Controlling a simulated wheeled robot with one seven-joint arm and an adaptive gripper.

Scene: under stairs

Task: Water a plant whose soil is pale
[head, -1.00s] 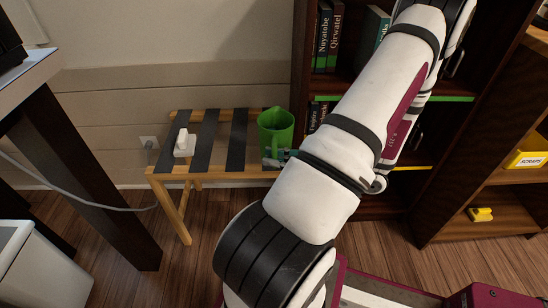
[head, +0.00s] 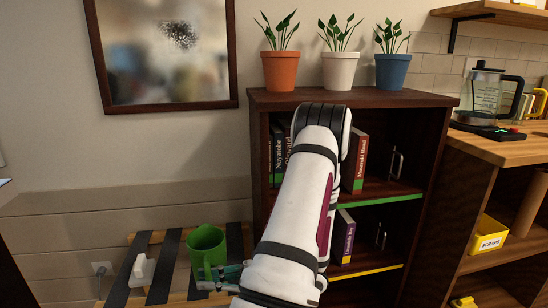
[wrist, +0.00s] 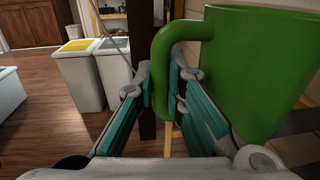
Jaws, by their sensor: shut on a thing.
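A green mug-like jug (head: 207,246) is at the slatted wooden bench, lower left of the head view. My gripper (wrist: 163,92) is shut on its handle; the jug's body (wrist: 245,75) fills the right of the wrist view. I cannot tell whether the jug rests on the bench or is just above it, nor what is inside. Three potted plants stand on top of the dark bookcase: an orange pot (head: 280,71), a white pot (head: 340,71) and a blue pot (head: 391,71). The pot rims hide their soil, so its colour cannot be told.
The bookcase (head: 262,172) holds books behind my arm. A framed mirror (head: 164,55) hangs left of the plants. A white object (head: 141,270) sits on the bench (head: 172,262). A glass kettle (head: 484,95) stands on the right counter. Bins (wrist: 78,75) show in the wrist view.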

